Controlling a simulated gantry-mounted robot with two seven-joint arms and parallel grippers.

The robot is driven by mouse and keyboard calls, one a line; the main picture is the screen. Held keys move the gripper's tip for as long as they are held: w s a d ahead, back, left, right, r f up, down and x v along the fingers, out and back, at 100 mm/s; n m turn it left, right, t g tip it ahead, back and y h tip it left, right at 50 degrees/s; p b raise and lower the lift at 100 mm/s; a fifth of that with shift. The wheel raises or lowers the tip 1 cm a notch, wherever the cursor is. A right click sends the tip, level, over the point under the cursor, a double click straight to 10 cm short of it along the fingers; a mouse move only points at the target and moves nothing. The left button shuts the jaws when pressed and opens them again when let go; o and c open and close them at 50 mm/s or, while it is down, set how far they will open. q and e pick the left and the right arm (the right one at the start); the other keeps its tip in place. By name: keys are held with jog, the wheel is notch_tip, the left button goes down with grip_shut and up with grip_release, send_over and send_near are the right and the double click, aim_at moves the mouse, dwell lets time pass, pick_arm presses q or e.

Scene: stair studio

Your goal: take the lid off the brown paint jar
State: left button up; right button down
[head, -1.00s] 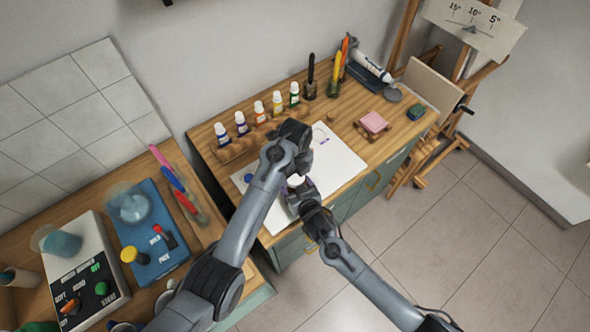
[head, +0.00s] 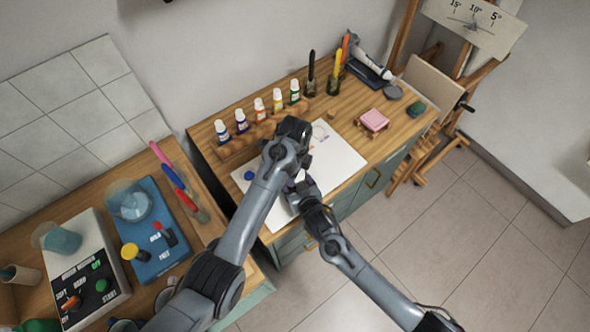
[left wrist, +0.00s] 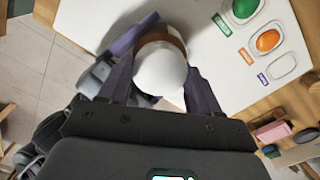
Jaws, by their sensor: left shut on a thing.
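The jar shows in the left wrist view as a round white lid (left wrist: 160,72) over a brown band (left wrist: 163,38). My left gripper (left wrist: 155,80) is shut on it, one finger on each side of the white lid. A dark purple finger of my right gripper (left wrist: 134,34) lies against the jar's far left side. In the head view the right gripper (head: 297,195) is close beside the jar over the white sheet (head: 340,160). My left arm hides the left gripper and most of the jar there. The right gripper's grip is hidden.
Green (left wrist: 243,8) and orange (left wrist: 268,40) pieces lie in outlined spots on the sheet, beside an empty outline. A blue disc (head: 249,175) is also on it. Several small bottles (head: 260,107) stand in a wooden rack behind. A pink block (head: 374,119) sits to the right.

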pick_arm(q)
jog(key=shift+n, duration=0.5)
jog(key=o, duration=1.2)
